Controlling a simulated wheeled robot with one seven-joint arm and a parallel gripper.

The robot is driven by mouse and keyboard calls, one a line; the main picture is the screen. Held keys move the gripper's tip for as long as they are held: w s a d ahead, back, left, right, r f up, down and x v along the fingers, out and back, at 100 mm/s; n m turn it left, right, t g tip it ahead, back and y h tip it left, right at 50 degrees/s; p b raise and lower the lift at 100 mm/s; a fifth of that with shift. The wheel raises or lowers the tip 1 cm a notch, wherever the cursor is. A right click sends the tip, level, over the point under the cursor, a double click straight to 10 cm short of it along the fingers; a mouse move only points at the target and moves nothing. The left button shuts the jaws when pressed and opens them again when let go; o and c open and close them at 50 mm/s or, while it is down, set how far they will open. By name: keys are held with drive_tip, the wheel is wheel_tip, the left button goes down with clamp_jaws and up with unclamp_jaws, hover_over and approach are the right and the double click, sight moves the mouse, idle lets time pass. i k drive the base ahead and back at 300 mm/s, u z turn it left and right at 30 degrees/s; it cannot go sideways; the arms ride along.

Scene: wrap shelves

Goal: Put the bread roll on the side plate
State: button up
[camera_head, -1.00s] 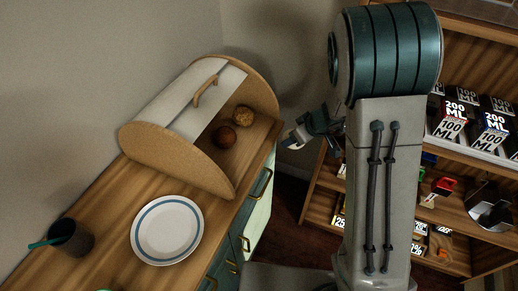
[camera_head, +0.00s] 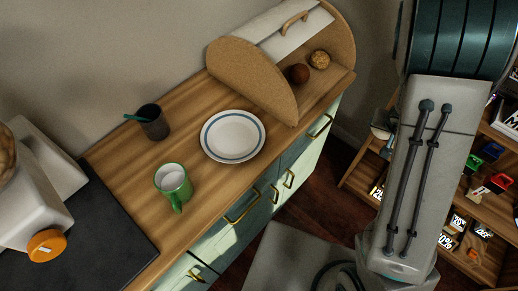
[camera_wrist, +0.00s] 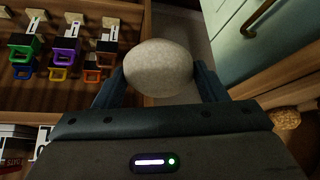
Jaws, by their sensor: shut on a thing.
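My gripper (camera_wrist: 160,88) is shut on a pale, speckled, rounded bread roll (camera_wrist: 158,67), held between the two fingers in the wrist view. In the head view my arm stands at the right and mostly hides my gripper; the roll cannot be made out clearly there. The side plate (camera_head: 233,136), white with a blue ring, lies empty on the wooden counter, left of my arm and in front of the bread box.
The open bread box (camera_head: 247,75) holds a dark brown ball (camera_head: 299,73) and a golden, crusty one (camera_head: 319,59). A green mug (camera_head: 173,183) and a dark cup (camera_head: 153,122) stand left of the plate. Shelves (camera_head: 354,182) with small goods are at right.

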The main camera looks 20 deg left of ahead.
sight(232, 138)
drive_tip(key=u, duration=0.55)
drive_tip(key=k, duration=1.1)
drive_tip(key=u, duration=0.65)
